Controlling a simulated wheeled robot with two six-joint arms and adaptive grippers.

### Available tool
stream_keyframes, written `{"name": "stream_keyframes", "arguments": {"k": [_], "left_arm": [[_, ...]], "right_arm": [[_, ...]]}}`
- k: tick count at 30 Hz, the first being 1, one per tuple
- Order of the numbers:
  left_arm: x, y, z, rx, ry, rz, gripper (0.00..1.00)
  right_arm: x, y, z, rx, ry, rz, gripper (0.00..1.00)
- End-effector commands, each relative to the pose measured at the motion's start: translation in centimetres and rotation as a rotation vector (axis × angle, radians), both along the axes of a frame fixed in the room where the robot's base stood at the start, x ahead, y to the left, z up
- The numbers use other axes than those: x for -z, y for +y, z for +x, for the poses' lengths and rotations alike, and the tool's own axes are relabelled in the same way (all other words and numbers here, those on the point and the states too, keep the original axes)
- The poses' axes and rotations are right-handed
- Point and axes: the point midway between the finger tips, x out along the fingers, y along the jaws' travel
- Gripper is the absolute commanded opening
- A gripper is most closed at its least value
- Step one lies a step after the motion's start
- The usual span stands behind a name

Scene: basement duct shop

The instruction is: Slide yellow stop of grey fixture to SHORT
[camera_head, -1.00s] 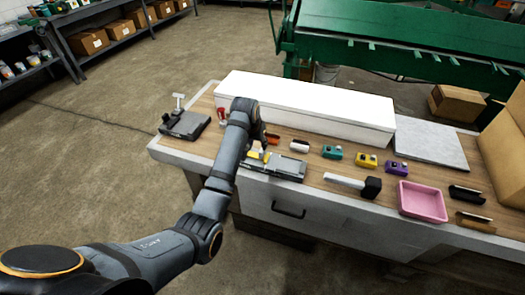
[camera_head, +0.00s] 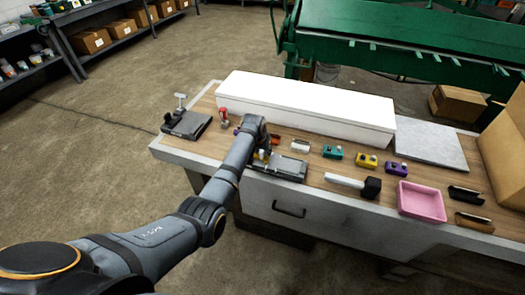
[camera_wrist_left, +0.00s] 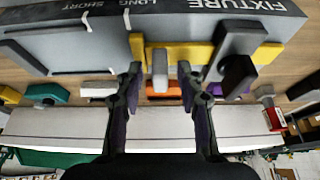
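The grey fixture (camera_head: 288,168) lies at the bench's front edge in the head view. It fills the top of the left wrist view (camera_wrist_left: 75,45), where its rim lettering reads FIXTURE, LONG and SHORT, with white tick lines at the left. The yellow stop (camera_wrist_left: 200,52) is a bar near the rim, its left end close to the right tick. A dark clamp-like part crosses its right side. My left gripper (camera_wrist_left: 160,75) is open, its fingers either side of a grey peg at the stop, with visible gaps. In the head view my arm mostly hides the stop. My right gripper is not in view.
A long white box (camera_head: 310,105) stands behind the fixture. Small coloured blocks, including a teal one (camera_head: 332,152), sit to the right, with a mallet (camera_head: 345,181) and a pink tray (camera_head: 421,202). Another dark fixture (camera_head: 188,125) is at the left end.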

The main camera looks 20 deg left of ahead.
Motion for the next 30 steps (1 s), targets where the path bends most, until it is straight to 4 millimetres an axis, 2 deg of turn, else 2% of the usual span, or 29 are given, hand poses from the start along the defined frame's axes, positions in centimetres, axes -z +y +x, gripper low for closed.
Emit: {"name": "stream_keyframes", "arguments": {"k": [4, 12, 24, 30], "left_arm": [[0.0, 0.0, 0.0, 0.000, 0.000, 0.000, 0.38], [0.0, 0.0, 0.0, 0.000, 0.000, 0.000, 0.01], [-0.1, 0.0, 0.0, 0.000, 0.000, 0.000, 0.00], [-0.2, -1.4, 0.0, 0.001, 0.000, -0.002, 0.00]], "right_arm": [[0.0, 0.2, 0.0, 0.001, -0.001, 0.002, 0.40], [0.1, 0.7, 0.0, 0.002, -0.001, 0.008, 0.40], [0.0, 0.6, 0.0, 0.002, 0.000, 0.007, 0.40], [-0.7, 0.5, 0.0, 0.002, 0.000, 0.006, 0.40]]}}
